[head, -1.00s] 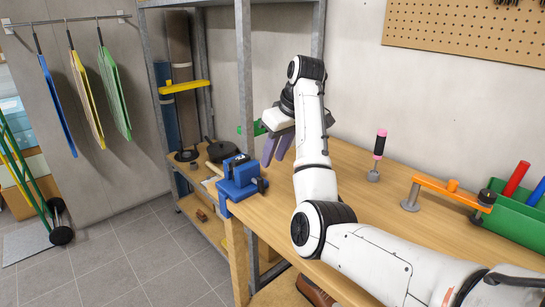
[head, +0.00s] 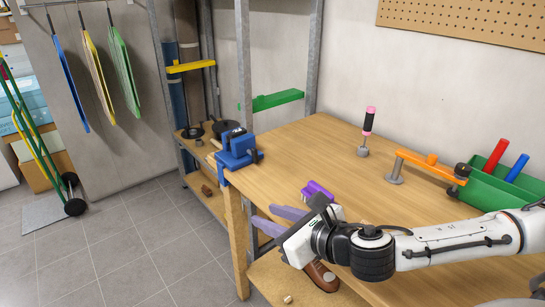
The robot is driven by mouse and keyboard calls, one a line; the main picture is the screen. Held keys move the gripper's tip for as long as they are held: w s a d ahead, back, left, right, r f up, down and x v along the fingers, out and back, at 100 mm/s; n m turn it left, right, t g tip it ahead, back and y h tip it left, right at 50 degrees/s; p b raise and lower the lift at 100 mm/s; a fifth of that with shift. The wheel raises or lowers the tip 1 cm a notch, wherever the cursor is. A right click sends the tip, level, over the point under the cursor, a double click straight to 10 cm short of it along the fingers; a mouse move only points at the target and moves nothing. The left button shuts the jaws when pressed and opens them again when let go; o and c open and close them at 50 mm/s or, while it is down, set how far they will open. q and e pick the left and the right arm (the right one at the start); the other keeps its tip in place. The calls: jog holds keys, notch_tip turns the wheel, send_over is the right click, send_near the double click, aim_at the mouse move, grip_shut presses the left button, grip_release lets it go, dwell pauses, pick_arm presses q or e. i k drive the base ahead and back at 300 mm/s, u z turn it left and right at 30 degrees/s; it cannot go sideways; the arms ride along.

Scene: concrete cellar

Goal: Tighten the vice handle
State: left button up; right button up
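The blue vice (head: 238,158) sits on the far left corner of the wooden workbench (head: 300,150). A short dark part, probably its handle (head: 259,155), shows at its right side. How tight the jaws are I cannot tell. My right gripper (head: 262,214) is near the bench's front left edge, nearer to me than the vice and clear of it. Its two purple-grey fingers point left, with a gap between them and nothing held. My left gripper is not in view.
A purple object (head: 317,190) lies just beyond my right gripper. A pink-and-black-handled tool (head: 367,130), an orange clamp-like piece (head: 430,165) and a green bin (head: 490,185) stand farther right. A brown object (head: 322,275) lies below the bench. The bench middle is clear.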

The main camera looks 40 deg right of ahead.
aim_at(253, 152)
jog(key=z, duration=0.8)
jog(key=i, duration=0.95)
jog(key=u, duration=0.8)
